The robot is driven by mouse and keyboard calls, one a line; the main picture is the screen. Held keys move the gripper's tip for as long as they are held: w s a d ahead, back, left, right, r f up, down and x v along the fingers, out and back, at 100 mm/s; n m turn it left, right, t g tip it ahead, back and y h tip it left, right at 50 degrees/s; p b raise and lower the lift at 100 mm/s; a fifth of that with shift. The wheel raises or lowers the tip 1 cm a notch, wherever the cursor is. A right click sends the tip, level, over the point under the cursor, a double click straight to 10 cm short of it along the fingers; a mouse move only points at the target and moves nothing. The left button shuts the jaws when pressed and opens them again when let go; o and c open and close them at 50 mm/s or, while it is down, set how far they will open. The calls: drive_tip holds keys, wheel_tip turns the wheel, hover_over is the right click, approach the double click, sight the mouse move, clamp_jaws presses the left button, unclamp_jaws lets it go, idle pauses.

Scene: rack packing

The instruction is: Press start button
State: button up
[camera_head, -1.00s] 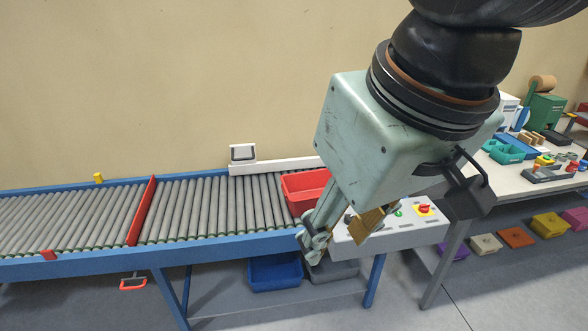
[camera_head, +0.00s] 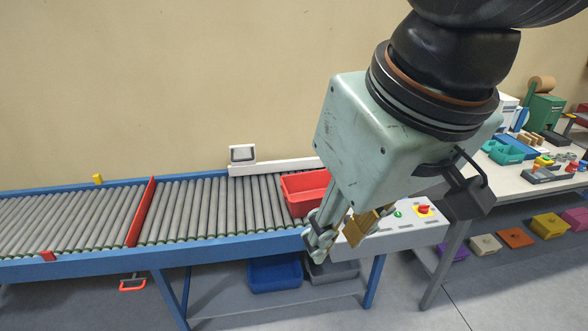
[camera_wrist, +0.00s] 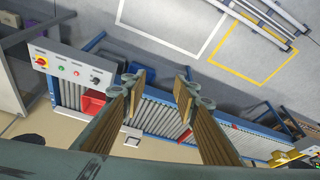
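The control panel (camera_head: 405,236) is a pale box at the right end of the conveyor. A green button (camera_head: 398,214) shows on it, right of my gripper; in the wrist view the green button (camera_wrist: 61,67) lies on the panel at upper left. No start label is readable. My gripper (camera_head: 340,236) is in front of the panel's left part and hides some of it. In the wrist view its fingers (camera_wrist: 160,85) are apart with nothing between them. They stand apart from the green button.
A yellow-based red emergency stop (camera_head: 424,209) sits right of the green button. A small red button (camera_wrist: 76,73) and a black knob (camera_wrist: 95,80) are also on the panel. A red bin (camera_head: 304,192) rests on the rollers left of my gripper. A blue bin (camera_head: 275,273) is below.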

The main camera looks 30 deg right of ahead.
clamp_jaws()
idle(1.2)
